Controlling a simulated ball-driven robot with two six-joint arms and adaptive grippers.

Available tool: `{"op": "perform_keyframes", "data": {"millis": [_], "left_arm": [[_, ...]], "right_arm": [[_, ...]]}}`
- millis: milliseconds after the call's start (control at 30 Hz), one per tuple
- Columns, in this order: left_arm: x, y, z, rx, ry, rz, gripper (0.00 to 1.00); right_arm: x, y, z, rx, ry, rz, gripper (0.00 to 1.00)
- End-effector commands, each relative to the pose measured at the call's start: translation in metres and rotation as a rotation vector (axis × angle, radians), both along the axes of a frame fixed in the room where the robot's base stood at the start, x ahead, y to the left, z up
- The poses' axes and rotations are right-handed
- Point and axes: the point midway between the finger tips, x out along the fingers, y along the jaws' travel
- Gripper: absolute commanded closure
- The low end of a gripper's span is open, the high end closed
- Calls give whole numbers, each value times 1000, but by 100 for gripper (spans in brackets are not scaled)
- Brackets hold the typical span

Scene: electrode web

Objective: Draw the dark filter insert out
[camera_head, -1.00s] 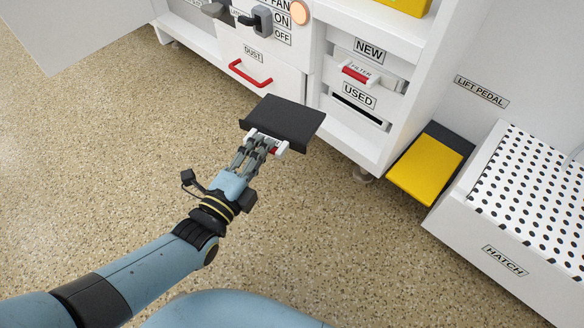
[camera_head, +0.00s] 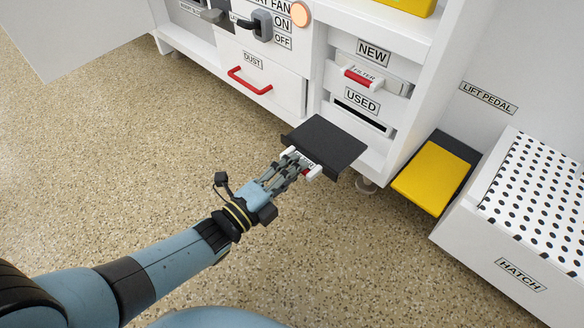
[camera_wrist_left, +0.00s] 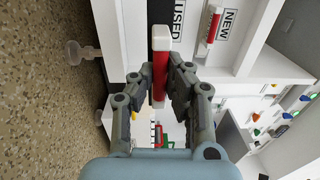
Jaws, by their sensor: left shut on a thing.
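The dark filter insert (camera_head: 328,142) is a flat dark slab with a white and red handle (camera_wrist_left: 160,68) on its near edge. My left gripper (camera_head: 298,166) is shut on that handle and holds the insert out in front of the white cabinet, clear of any slot. In the left wrist view my left fingers (camera_wrist_left: 182,80) lie on both sides of the handle; the slab hardly shows there. The slot marked USED (camera_head: 362,113) looks dark and empty. Another filter with a red and white handle (camera_head: 362,77) sits in the slot marked NEW. My right gripper is not in view.
A red drawer handle (camera_head: 250,80) marked DUST is on the cabinet to the left. A yellow lift pedal (camera_head: 430,177) and a perforated white box (camera_head: 535,190) marked HATCH stand at the right. The speckled floor (camera_head: 120,150) at the left is free.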

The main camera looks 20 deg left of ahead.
Motion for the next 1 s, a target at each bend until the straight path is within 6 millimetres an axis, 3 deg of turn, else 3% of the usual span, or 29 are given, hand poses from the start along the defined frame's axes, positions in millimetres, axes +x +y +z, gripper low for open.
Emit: {"op": "perform_keyframes", "data": {"millis": [500,1000], "left_arm": [[46,-17,1,-1,-3,1,100],[52,-20,1,-1,-1,1,100]], "right_arm": [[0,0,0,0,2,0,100],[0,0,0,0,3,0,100]]}}
